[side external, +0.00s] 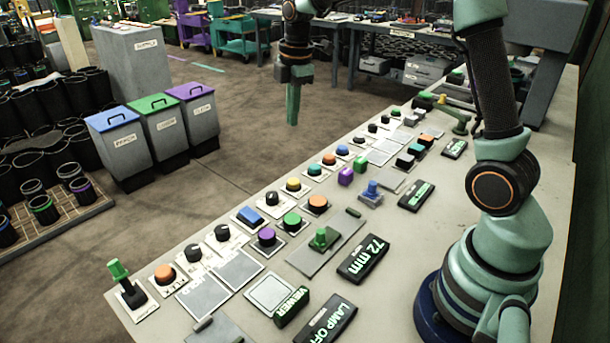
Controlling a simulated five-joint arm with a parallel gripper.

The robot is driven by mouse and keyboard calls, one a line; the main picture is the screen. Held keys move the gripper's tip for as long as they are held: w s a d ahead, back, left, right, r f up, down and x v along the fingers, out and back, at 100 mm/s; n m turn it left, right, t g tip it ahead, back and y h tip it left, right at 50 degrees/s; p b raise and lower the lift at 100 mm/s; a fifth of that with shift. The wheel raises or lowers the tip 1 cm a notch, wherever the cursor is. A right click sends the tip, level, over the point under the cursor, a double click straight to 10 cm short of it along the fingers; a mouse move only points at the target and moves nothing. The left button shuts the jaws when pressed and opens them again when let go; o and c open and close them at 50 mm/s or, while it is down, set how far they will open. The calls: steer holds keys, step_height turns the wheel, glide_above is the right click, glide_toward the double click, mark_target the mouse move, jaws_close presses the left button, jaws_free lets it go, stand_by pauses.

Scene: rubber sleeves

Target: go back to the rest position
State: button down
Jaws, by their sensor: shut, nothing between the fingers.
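My gripper (292,104) hangs at the upper middle of the side external view, pointing straight down. Its green fingers are together, with nothing between them. It is apart from the bench and appears in front of the open floor, beyond the bench's far left edge. My arm rises from its base on the right side of the bench and runs out of the top of the picture. The control bench (400,285) lies below and to the right of my gripper.
The bench carries rows of coloured buttons, black knobs, a green-handled lever (125,280), a green slider (322,238) and displays including a "72 mm" sign (363,259). Blue-, green- and purple-lidded bins (120,140) stand on the floor at left. The air around my gripper looks clear.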

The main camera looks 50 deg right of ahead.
steer(key=s+a+r+m+t, duration=0.2)
steer(key=s+a+m, duration=0.1)
steer(key=s+m, duration=0.4)
steer(key=s+a+r+m+t, duration=0.2)
steer(key=s+a+m, duration=0.2)
steer(key=s+m, duration=0.3)
steer(key=s, duration=0.4)
steer(key=shift+a+r+m, duration=0.15)
steer(key=shift+r+m, duration=0.05)
steer(key=shift+m, duration=0.1)
